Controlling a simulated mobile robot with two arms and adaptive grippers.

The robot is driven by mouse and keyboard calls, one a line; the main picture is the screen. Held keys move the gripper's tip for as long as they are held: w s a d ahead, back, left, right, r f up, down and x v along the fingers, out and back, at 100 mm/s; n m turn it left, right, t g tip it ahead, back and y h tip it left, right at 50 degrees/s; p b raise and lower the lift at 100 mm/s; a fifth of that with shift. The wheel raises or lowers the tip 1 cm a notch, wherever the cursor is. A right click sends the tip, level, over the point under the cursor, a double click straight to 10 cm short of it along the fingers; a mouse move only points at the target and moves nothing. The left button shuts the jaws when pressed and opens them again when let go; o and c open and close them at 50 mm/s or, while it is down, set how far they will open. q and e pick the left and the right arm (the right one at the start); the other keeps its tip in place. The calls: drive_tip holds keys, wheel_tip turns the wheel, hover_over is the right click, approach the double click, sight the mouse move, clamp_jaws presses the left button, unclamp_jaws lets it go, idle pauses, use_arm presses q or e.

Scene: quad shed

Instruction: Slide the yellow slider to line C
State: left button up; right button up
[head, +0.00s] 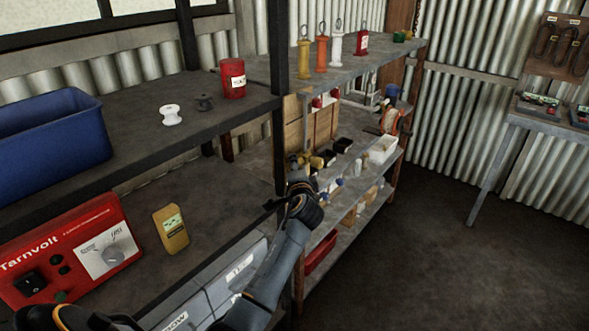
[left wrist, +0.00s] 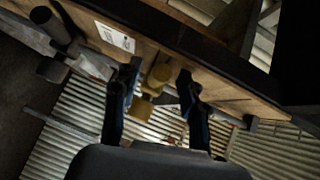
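A yellow block (left wrist: 158,75), which looks like the slider, shows on a wooden board (left wrist: 215,75) in the left wrist view. A second yellow piece (left wrist: 144,108) shows just below it. My left gripper (left wrist: 157,76) is open, one dark finger on each side of the yellow block; I cannot tell whether they touch it. In the head view my left gripper (head: 304,168) is at the upright wooden board (head: 322,128) on the shelf, next to a small yellow piece (head: 316,162). A white label (left wrist: 115,37) is on the board, unreadable. Line C cannot be made out. My right gripper is out of view.
A dark shelf post (head: 278,90) stands left of the board. A white bin (head: 383,150) and small dark bins (head: 343,145) are on the shelf to the right. A red Tarnvolt unit (head: 75,250) and a yellow meter (head: 170,229) are on the left shelf. The floor at right is clear.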

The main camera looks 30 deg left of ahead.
use_arm(q)
drive_tip(key=v, duration=1.2)
drive_tip(key=d+f+m+g+h, duration=0.1)
drive_tip(key=d+f+h, duration=0.15)
drive_tip(key=f, duration=0.65)
drive_tip(key=d+f+h, duration=0.2)
drive_tip(key=d+f, duration=0.1)
drive_tip(key=f, duration=0.7)
drive_tip(key=s+d+f+g+h, duration=0.25)
drive_tip(key=s+f, duration=0.25)
drive_tip(key=f, duration=0.6)
drive_tip(key=s+d+f+g+h, duration=0.1)
drive_tip(key=s+d+f, duration=0.2)
drive_tip(key=s+f, duration=0.55)
drive_tip(key=s+d+f+n+g+h, duration=0.1)
drive_tip(key=s+f+n+g+h, duration=0.15)
drive_tip(key=s+f, duration=1.1)
drive_tip(key=s+f+n+g, duration=0.2)
drive_tip(key=s+f, duration=0.3)
drive_tip(key=s, duration=0.6)
drive_tip(key=s+f+n+g, duration=0.2)
drive_tip(key=s+f, duration=0.3)
drive_tip(key=s, duration=0.7)
drive_tip(key=shift+s+a+g, duration=0.2)
drive_tip(key=shift+s+g, duration=0.1)
